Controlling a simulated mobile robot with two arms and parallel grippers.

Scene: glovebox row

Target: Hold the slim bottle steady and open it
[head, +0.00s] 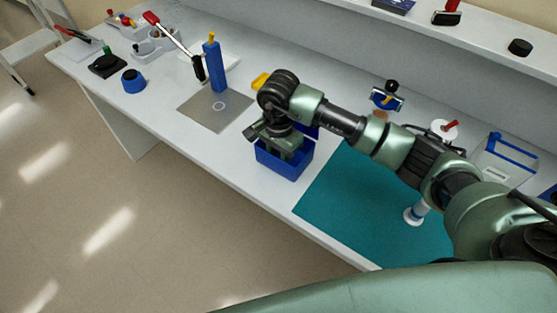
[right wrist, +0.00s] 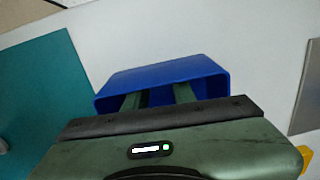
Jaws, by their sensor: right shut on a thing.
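My right gripper (head: 287,150) reaches down into a small open blue bin (head: 274,166) at the front edge of the bench. In the right wrist view its two fingers (right wrist: 158,96) go down inside the bin's walls (right wrist: 165,72). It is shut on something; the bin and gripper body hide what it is. A slim white cylinder (head: 415,213), perhaps the slim bottle, stands on the teal mat (head: 345,205), partly behind my right arm. I cannot tell whether it has a cap. My left gripper is not in view.
A grey mat (head: 213,105) and a tall blue block (head: 213,65) are left of the bin. A clear box (head: 503,160) is at right. The teal mat's left part is clear.

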